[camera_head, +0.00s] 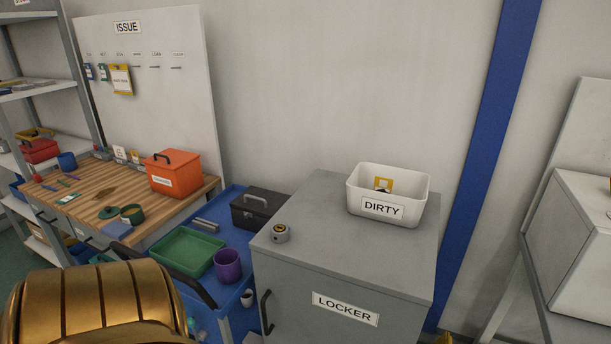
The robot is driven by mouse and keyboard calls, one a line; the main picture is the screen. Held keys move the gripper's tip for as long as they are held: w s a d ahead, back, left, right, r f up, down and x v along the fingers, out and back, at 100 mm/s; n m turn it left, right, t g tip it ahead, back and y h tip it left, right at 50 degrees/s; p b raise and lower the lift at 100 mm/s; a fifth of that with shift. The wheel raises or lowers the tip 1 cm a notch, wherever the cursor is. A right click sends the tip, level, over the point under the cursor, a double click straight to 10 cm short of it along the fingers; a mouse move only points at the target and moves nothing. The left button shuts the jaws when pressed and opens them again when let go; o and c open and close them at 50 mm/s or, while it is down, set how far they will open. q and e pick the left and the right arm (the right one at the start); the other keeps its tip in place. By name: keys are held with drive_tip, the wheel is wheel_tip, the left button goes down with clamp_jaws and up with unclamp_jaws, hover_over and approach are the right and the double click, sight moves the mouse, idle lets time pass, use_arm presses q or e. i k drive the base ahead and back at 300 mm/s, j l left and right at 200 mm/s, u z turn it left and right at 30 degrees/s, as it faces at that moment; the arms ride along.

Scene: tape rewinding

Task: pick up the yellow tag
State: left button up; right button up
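A yellow-framed tag with a white lettered middle (121,80) hangs on the ISSUE board (170,35) at the upper left. I cannot tell whether this piece is also a tag. Neither of my grippers is in view.
The DIRTY bin stands on the grey locker (335,235), beside a small round metal item (280,232). A blue cart (237,262) holds a green tray (187,250), purple cup (228,265) and black box (258,207). An orange box (173,172) sits on the wooden bench (85,190).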

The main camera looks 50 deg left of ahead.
sight(136, 158)
drive_tip(key=u, duration=2.8)
drive_tip(key=i+j+z, duration=0.1)
drive_tip(key=z, duration=0.85)
drive_tip(key=i+j+z, duration=0.15)
drive_tip(key=j+z, duration=0.15)
drive_tip(key=j, duration=0.15)
drive_tip(key=i+j+z, duration=0.1)
drive_tip(key=j+z, duration=0.25)
drive_tip(key=j, duration=0.15)
drive_tip(key=j+z, duration=0.3)
drive_tip(key=j, duration=0.25)
drive_tip(key=i, duration=0.05)
